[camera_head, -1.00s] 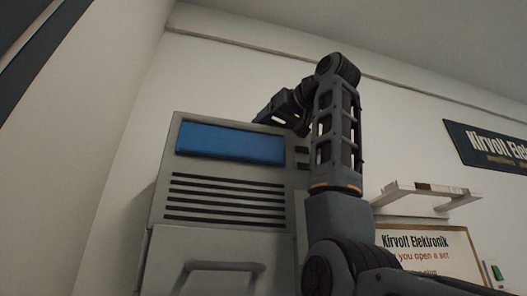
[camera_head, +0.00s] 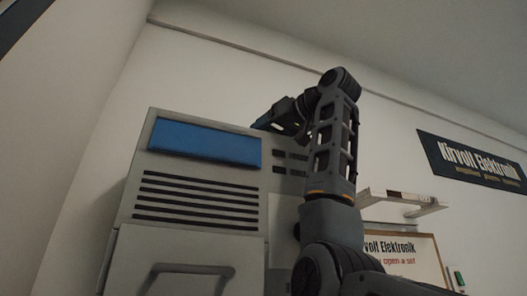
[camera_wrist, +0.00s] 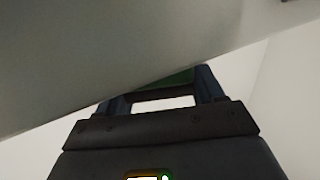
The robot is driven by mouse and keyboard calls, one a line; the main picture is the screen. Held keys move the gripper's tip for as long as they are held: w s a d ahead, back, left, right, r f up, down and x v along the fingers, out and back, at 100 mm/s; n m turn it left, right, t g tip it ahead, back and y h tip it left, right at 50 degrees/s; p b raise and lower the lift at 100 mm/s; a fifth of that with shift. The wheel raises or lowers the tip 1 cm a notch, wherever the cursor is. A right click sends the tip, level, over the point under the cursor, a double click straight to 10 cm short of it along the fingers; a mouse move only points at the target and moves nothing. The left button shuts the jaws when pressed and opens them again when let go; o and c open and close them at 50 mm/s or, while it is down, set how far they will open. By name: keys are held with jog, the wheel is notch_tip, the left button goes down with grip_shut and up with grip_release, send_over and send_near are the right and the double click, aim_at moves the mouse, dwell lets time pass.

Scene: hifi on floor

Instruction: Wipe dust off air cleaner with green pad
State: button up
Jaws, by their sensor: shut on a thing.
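The air cleaner (camera_head: 200,234) is a large grey cabinet with a blue panel, dark slots and a handle on its front. My gripper (camera_head: 262,122) is at its top right corner, partly hidden by my wrist. In the wrist view my gripper (camera_wrist: 158,88) has its two fingers shut on the green pad (camera_wrist: 172,79), which shows as a dark green strip between them. A large grey surface, probably the air cleaner, fills the upper left of that view and covers part of the pad and fingers. Dust is not visible, and I cannot tell whether the pad touches the surface.
A white wall shelf (camera_head: 403,205) with a thin item on it is right of my arm. A sign board (camera_head: 405,250) is below it, and a dark banner (camera_head: 475,160) hangs further right. The wall above the air cleaner is bare.

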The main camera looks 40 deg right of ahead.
jog(key=shift+s+d, duration=0.2)
jog(key=shift+d, duration=0.3)
jog(key=shift+s+d, duration=0.15)
jog(key=shift+d, duration=0.35)
